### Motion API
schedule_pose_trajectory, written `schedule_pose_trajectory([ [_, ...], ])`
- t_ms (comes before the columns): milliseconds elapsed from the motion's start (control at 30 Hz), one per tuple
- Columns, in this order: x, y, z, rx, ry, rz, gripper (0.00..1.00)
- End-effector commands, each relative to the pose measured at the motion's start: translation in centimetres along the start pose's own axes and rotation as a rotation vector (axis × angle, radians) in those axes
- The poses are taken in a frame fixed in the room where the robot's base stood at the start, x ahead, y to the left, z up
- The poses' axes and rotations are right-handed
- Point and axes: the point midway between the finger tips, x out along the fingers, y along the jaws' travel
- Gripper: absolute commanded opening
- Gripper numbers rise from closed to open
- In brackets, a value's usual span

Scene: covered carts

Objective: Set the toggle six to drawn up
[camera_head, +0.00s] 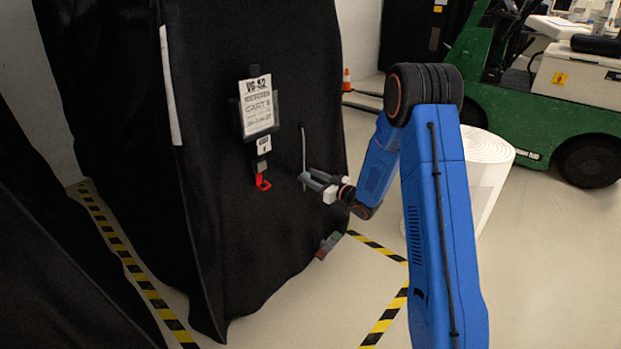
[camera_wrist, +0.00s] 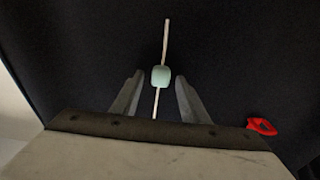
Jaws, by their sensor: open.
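A pale green toggle (camera_wrist: 160,76) sits on a thin, light cord (camera_wrist: 165,40) against the black cover in the wrist view. The cord (camera_head: 304,150) also shows in the head view as an upright pale line on the cover; no number is legible on the toggle. My gripper (camera_head: 309,181) is open at the lower part of the cord. In the wrist view its two fingers stand on either side of the cord, with the toggle just beyond or between their tips. I see gaps on both sides and no clear contact.
A black-covered cart (camera_head: 240,240) carries a white tag (camera_head: 256,105) and a red hook-like piece (camera_head: 262,182) left of my gripper. A small grey and red piece (camera_head: 328,245) is near the cover's lower edge. A white cylinder (camera_head: 485,170) and green forklift (camera_head: 520,120) stand right.

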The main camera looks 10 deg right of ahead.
Motion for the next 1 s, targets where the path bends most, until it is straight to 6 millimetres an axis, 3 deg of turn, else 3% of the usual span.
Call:
schedule_pose_trajectory([
  [167, 0.0, 0.0, 0.0, 0.0, 0.0, 0.0, 0.38],
  [333, 0.0, 0.0, 0.0, 0.0, 0.0, 0.0, 0.0],
  [567, 0.0, 0.0, -0.5, -0.001, 0.001, 0.0, 0.0],
  [1000, 0.0, 0.0, -8.5, -0.003, 0.004, 0.0, 0.0],
])
